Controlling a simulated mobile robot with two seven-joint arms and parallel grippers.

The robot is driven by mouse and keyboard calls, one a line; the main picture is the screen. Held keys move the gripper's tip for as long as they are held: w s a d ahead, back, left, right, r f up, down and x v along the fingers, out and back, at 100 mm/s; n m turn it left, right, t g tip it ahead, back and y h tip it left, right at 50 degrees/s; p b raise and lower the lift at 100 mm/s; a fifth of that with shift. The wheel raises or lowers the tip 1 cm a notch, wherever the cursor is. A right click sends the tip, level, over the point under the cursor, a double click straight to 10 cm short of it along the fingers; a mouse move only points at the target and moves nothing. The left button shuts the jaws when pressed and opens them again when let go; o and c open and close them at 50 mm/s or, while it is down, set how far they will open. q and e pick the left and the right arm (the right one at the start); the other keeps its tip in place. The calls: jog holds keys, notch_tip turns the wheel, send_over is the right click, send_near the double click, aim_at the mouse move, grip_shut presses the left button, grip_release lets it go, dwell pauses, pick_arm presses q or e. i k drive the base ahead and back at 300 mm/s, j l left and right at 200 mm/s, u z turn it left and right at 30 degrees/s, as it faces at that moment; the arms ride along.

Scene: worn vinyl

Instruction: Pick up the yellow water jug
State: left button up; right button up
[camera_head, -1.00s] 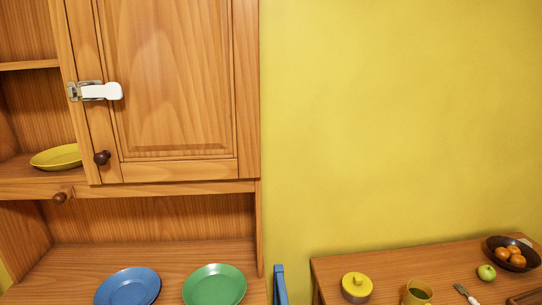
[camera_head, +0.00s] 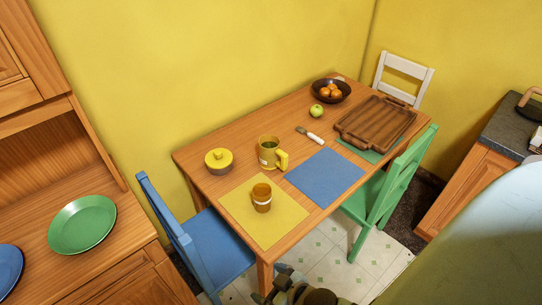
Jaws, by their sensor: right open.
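The yellow water jug (camera_head: 267,153) stands upright on the wooden table (camera_head: 225,190), with its handle toward the right. It has a small pale label and an open top. My right gripper (camera_head: 283,279) shows at the bottom edge, below and in front of the table, well apart from the jug. It is open, and I see nothing held in it. Its lower part is cut off by the frame. My left gripper is not in view.
A brown cup (camera_head: 261,197) stands on a yellow placemat (camera_head: 273,231) in front of the jug. A blue placemat (camera_head: 325,177) lies bare. A blue chair (camera_head: 213,250) and green chair (camera_head: 385,190) flank the table.

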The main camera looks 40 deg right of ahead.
aim_at(270, 151)
jog(key=z, duration=1.05)
